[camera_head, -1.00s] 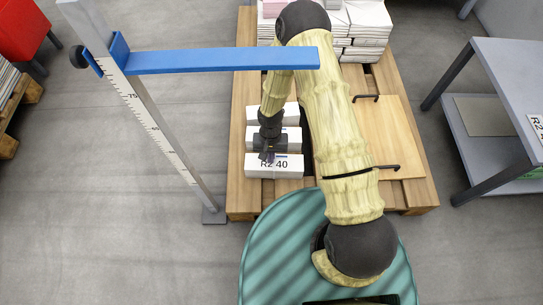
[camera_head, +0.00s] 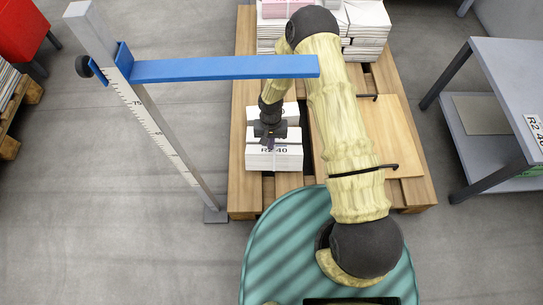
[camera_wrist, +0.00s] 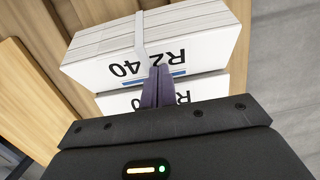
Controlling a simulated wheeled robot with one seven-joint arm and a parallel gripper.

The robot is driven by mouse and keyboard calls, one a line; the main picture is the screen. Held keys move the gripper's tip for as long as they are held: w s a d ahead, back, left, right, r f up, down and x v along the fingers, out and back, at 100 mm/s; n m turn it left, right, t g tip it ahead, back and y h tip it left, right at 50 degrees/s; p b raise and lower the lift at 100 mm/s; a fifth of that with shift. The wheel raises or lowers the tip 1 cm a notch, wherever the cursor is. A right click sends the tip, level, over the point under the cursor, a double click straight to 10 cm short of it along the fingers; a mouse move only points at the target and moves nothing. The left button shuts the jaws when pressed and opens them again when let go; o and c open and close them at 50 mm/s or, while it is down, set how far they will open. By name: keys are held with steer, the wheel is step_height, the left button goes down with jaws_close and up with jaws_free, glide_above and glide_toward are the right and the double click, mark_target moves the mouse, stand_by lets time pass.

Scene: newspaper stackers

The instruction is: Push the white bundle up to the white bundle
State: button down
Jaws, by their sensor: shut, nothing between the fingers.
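In the head view, a white bundle (camera_head: 274,163) labelled "R2 40" lies nearest me on the wooden pallet. A second white bundle (camera_head: 292,134) sits just behind it, partly hidden by my arm; any gap between them is hard to tell. Another white bundle (camera_head: 291,110) shows farther back. My gripper (camera_head: 269,145) is shut and empty, pointing down at the front bundles. In the wrist view, its closed fingers (camera_wrist: 158,88) overlap the labelled face of a strapped bundle (camera_wrist: 115,43). A second labelled bundle (camera_wrist: 122,103) shows close by it. Contact cannot be told.
White stacks (camera_head: 368,25) stand at the pallet's back. A light wooden board (camera_head: 390,130) lies on its right. A measuring post (camera_head: 160,130) with a blue arm (camera_head: 220,67) stands left, the arm reaching over the pallet. A grey table (camera_head: 510,80) stands right.

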steer(key=shift+s+d+f, duration=0.15)
steer(key=shift+s+f, duration=0.35)
steer(key=shift+f, duration=0.2)
steer(key=shift+w+r+p, duration=0.1)
steer(key=shift+r+p, duration=0.5)
steer(key=shift+p, duration=0.2)
steer(key=shift+r, duration=0.25)
steer(key=shift+r+p, duration=0.2)
steer(key=shift+p, duration=0.25)
steer(key=w+p, duration=0.2)
steer(key=w, duration=1)
